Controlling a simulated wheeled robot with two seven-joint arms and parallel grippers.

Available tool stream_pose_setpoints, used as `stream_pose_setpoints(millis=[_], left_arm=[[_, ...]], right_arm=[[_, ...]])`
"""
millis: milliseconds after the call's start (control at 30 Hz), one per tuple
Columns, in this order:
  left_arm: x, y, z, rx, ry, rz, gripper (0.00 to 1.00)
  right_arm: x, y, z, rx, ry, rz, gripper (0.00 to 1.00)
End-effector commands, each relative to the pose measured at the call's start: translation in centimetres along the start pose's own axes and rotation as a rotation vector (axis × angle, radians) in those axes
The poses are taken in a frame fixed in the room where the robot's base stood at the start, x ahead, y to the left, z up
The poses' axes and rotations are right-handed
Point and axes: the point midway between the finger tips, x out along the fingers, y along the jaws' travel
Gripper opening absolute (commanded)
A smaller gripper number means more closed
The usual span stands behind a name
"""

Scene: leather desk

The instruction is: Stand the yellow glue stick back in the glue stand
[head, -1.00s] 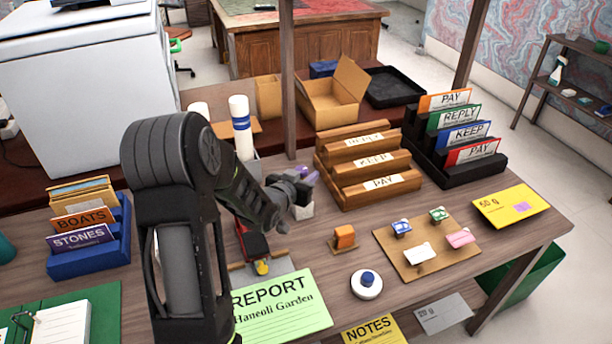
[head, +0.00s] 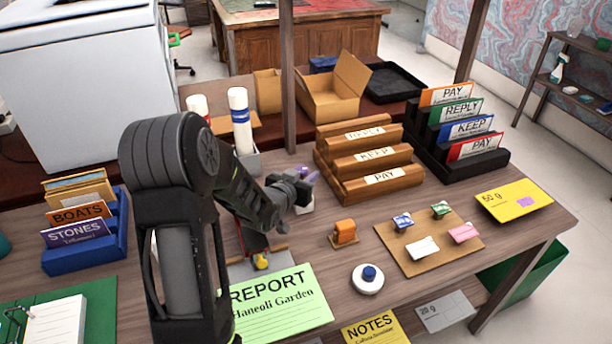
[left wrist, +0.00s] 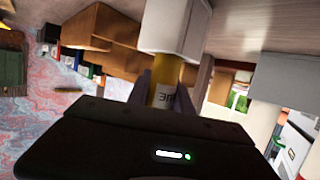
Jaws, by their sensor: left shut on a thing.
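My left gripper (head: 305,182) is in the middle of the desk in the head view, left of the wooden letter rack. In the left wrist view its two fingers are shut on the yellow glue stick (left wrist: 165,75), which has a white label with dark letters. The white glue stand (left wrist: 175,25) shows at the glue stick's far end; I cannot tell whether the stick is inside it or only against it. My right gripper is not in view.
The wooden letter rack (head: 368,165) stands close to the right of my gripper. A grey holder with a white and blue tube (head: 240,122) stands behind. An orange stamp (head: 345,231) and a round white item (head: 368,280) lie nearer. The green report sheet (head: 280,305) lies in front.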

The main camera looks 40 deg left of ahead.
Motion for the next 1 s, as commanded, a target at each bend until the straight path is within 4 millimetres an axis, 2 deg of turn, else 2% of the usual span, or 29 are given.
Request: stream_pose_setpoints(millis=[367,400,500,700,1000], left_arm=[[0.32,0.00,0.90,0.000,0.001,0.000,0.00],[0.29,0.00,0.81,0.000,0.001,0.000,0.28],[0.27,0.00,0.78,0.000,0.001,0.000,0.36],[0.27,0.00,0.79,0.000,0.000,0.000,0.52],[0.28,0.00,0.82,0.000,0.000,0.000,0.52]], right_arm=[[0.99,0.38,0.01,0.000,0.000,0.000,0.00],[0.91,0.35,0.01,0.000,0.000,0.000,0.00],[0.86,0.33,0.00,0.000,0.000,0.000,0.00],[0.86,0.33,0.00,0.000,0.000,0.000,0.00],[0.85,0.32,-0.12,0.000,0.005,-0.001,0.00]])
